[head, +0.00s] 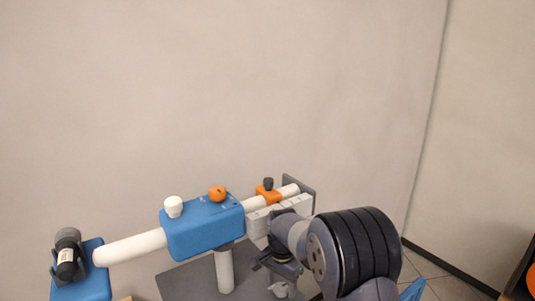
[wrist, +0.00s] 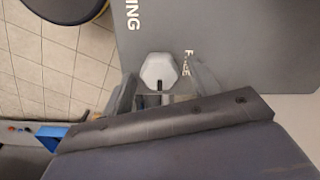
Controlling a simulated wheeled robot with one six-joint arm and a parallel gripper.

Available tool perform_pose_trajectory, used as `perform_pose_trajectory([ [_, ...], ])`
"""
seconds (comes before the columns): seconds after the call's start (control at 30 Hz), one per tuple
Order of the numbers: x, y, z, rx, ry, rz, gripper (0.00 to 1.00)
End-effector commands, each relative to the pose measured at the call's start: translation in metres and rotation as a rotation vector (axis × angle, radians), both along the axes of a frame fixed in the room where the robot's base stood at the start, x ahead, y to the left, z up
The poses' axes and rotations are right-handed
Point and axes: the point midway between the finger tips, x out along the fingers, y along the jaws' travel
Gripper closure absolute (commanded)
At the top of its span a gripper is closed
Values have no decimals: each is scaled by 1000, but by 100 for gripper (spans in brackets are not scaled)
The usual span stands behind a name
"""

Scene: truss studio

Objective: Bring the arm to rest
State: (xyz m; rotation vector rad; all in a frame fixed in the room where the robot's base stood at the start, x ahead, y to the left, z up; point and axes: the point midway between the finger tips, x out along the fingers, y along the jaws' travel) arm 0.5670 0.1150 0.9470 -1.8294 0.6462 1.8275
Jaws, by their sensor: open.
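My gripper (head: 277,268) is at the right end of the blue truss-like rig in the head view, beside its white blocks and above the dark grey plate. Its fingers are apart. In the wrist view my gripper (wrist: 165,90) shows a finger on each side of a pale grey, many-sided piece (wrist: 158,70). I cannot tell whether the fingers touch this piece. My arm fills the lower right of the head view and hides what lies behind it.
A blue housing (head: 205,228) with a white knob (head: 173,207) and an orange knob (head: 218,193) stands left of my gripper. A white tube (head: 130,247) runs left from it. The dark grey plate (head: 188,281) lies below. Tiled floor (wrist: 45,62) shows left in the wrist view.

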Motion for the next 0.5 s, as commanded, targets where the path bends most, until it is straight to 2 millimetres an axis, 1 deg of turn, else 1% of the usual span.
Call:
perform_pose_trajectory([
  [0.5,0,0,0,-1,1,418,43],
])
